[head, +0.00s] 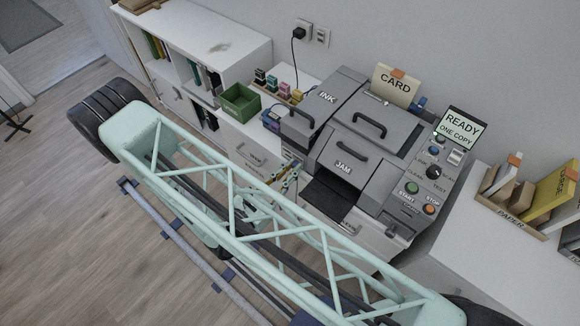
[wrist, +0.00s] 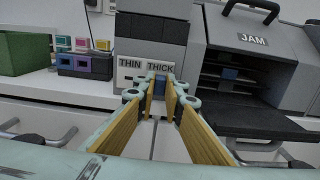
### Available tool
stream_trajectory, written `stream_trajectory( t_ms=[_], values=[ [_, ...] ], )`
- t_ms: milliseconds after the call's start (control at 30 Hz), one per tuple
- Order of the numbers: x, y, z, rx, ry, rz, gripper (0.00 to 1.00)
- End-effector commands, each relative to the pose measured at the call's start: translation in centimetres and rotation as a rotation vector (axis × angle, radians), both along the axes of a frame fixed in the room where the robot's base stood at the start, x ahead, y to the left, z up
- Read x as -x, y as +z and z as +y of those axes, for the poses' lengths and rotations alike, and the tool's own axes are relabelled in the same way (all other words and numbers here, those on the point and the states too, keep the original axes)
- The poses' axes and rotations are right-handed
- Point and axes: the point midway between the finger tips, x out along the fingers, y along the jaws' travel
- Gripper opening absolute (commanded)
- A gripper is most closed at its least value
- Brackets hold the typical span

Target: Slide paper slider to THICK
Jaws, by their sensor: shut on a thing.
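The paper slider's blue knob (wrist: 159,86) sits between the fingertips of my gripper (wrist: 159,92) in the wrist view. The fingers are closed on it from both sides. The label plate (wrist: 129,74) behind it reads THIN on the left and THICK on the right, and the knob stands below THICK. The fingers hide the slot and part of the plate. In the head view my gripper (head: 287,180) is at the left front of the grey printer (head: 375,150), partly behind my arm. I cannot make out the knob there.
Right of the slider, the JAM opening (wrist: 232,75) has a dark tray (wrist: 245,115) jutting out. The printer's screen (head: 460,129) reads READY, ONE COPY. Drawer handles lie below.

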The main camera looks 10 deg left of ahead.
Motion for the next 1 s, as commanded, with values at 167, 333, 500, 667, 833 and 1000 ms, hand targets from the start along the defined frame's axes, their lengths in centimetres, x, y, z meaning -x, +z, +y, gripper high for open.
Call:
stream_trajectory(
  t_ms=[167, 333, 500, 667, 833, 1000],
  values=[
    [0.1, -0.1, -0.3, 0.003, -0.004, 0.003, 0.2],
    [0.1, -0.1, -0.2, 0.003, -0.003, 0.001, 0.24],
    [0.1, -0.1, -0.1, 0.003, -0.003, 0.001, 0.24],
    [0.2, 0.0, 0.0, 0.002, -0.002, 0.001, 0.24],
    [0.8, 0.0, 0.3, 0.002, -0.002, 0.001, 0.24],
    [1.8, 0.0, 0.9, 0.001, -0.001, 0.002, 0.24]
  ],
)
